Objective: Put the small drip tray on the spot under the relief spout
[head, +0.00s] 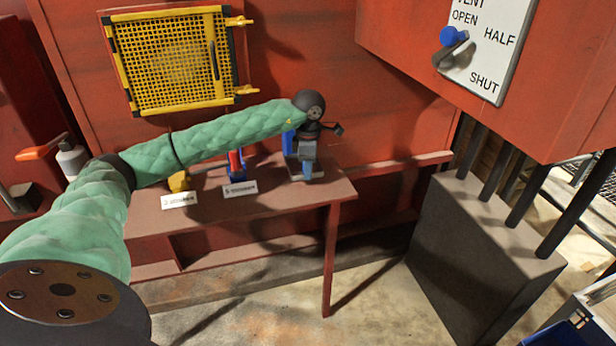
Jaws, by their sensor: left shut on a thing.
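My left arm, in a green sleeve, reaches in from the left across the red bench. My left gripper (307,170) points down at the bench's right end and is shut on a small grey and blue thing (304,177). The thing is small and partly covered by the gripper, so I cannot tell whether it is the drip tray or whether it touches the bench. I cannot pick out the relief spout or the spot under it. My right gripper is not in view.
The red bench (283,206) carries a yellow item (179,182), a red and blue item (237,166) and two white labels. A yellow mesh panel (175,62) is on the wall behind. At right are a grey box (470,250) with dark pipes and a red cabinet with a blue-knobbed lever (453,38).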

